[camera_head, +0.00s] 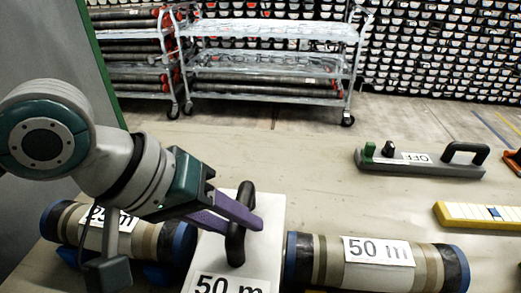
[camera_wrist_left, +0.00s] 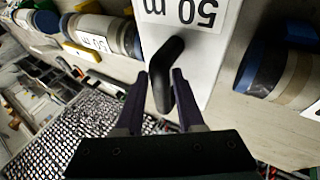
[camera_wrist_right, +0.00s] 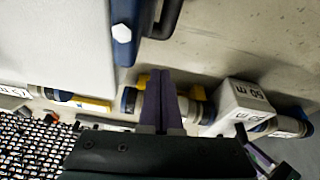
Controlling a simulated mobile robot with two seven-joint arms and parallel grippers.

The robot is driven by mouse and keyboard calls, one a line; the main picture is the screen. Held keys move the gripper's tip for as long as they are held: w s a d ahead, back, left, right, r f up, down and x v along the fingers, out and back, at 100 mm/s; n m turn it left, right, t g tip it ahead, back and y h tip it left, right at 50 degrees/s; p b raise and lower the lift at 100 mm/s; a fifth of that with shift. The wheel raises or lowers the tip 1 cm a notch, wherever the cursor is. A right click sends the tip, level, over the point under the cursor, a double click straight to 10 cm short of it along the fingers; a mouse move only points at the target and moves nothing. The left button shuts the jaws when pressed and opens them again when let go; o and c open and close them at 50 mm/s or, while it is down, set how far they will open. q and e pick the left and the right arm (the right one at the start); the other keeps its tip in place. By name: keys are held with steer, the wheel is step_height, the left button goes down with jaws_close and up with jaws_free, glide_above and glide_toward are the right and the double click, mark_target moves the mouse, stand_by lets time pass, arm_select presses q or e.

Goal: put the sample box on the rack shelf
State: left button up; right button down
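The sample box (camera_head: 266,243) is a white box with a black bar handle and a "50 m" label, standing on the table in the head view. Its label and handle also show in the left wrist view (camera_wrist_left: 207,60). My left gripper (camera_head: 248,226) has one purple finger on each side of the handle; I cannot tell whether they press on it. The right wrist view shows my right gripper (camera_wrist_right: 160,75) with its fingers together, nothing between them, and a white box (camera_wrist_right: 240,100) beyond. The wheeled metal rack (camera_head: 275,30) stands behind the table, its top shelf mostly bare.
A labelled core cylinder lies on each side of the box, at right (camera_head: 375,265) and at left (camera_head: 105,232). A grey device with a black handle (camera_head: 425,165) and a yellow-edged bar (camera_head: 480,213) lie to the right. The table's middle is clear.

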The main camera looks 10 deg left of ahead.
arm_select(q)
steer(key=shift+o, duration=1.4)
steer(key=shift+r, duration=0.1)
